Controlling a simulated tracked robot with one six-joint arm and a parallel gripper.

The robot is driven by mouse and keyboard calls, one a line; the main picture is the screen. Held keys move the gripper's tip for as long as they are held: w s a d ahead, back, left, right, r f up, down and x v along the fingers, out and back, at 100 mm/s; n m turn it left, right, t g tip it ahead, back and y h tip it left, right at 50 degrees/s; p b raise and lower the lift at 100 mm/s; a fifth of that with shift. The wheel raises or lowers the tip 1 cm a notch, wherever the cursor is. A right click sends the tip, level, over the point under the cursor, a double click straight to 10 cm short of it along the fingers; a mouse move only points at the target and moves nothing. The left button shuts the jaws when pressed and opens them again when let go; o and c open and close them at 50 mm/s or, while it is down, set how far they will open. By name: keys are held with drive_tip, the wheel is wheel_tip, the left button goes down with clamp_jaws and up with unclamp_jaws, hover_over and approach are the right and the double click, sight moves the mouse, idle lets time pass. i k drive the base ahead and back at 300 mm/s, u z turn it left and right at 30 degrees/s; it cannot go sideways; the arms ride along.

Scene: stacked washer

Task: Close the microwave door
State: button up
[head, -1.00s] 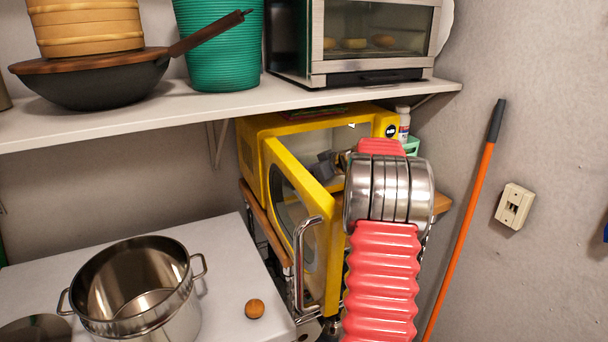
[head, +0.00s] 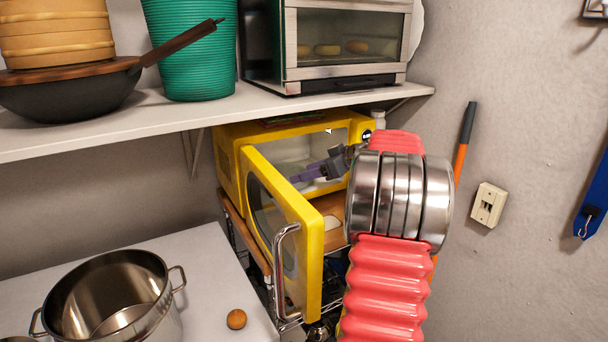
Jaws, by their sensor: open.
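The yellow microwave (head: 229,166) stands on a wooden-topped stand below the shelf. Its yellow door (head: 308,245) is open and swings out toward me, hinged at the left, with a chrome handle (head: 279,265) on its outer face. My gripper (head: 302,177) is at the microwave's open front, on the inner side of the door, pointing left. Its purple-grey fingers show small against the cavity. Whether they touch the door cannot be told. My red and steel arm hides the right part of the microwave and stand.
A white counter at the left holds a steel pot (head: 106,300) and a small brown ball (head: 236,319), close to the door's handle side. The shelf (head: 150,122) above carries a toaster oven (head: 345,45), a green basket and a wok. An orange pole leans at the right wall.

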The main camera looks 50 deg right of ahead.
sight(295, 260)
drive_tip(key=k, duration=0.95)
